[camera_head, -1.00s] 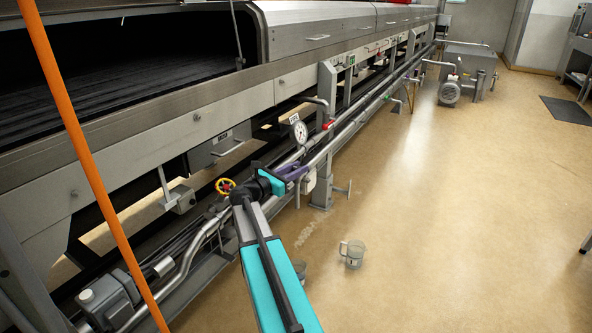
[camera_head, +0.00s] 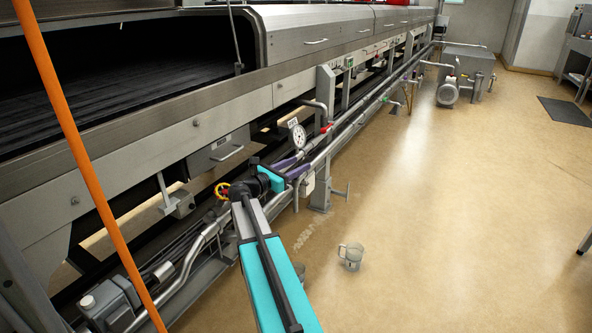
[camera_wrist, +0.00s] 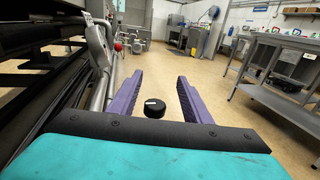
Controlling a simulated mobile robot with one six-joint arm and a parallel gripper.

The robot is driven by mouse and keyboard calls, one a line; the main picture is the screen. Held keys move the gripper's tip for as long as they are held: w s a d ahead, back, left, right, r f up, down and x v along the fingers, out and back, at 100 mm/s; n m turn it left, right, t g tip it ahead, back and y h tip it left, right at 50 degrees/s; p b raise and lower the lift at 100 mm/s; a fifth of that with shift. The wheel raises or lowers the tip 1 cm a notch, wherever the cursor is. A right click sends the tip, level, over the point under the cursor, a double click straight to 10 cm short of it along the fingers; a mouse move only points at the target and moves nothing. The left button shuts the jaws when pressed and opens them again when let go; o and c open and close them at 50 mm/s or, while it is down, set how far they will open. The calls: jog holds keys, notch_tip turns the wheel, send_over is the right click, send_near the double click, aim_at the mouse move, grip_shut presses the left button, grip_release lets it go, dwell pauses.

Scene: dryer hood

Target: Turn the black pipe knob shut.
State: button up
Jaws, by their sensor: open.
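The black knob (camera_wrist: 155,108) is a short, round cap with a small white mark, seen in the wrist view between my two purple fingers. My gripper (camera_wrist: 160,76) is open, with a finger on each side of the knob and clear gaps between. The knob sits nearer the left finger. In the head view my gripper (camera_head: 292,164) is beside the pipes under the machine. I cannot make out the knob there; my wrist and fingers may hide it.
A pressure gauge (camera_head: 298,136) and a red handle (camera_head: 327,126) sit on the pipework beyond my gripper. A clear jug (camera_head: 351,256) stands on the floor. The floor to the right is open.

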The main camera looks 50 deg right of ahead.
jog(key=s+a+r+p, duration=0.1)
jog(key=s+a+p, duration=0.4)
jog(key=s+a, duration=0.5)
jog(key=shift+s+a+r+p, duration=0.25)
jog(key=shift+s+r+p, duration=0.15)
jog(key=shift+s, duration=0.65)
dwell(0.5)
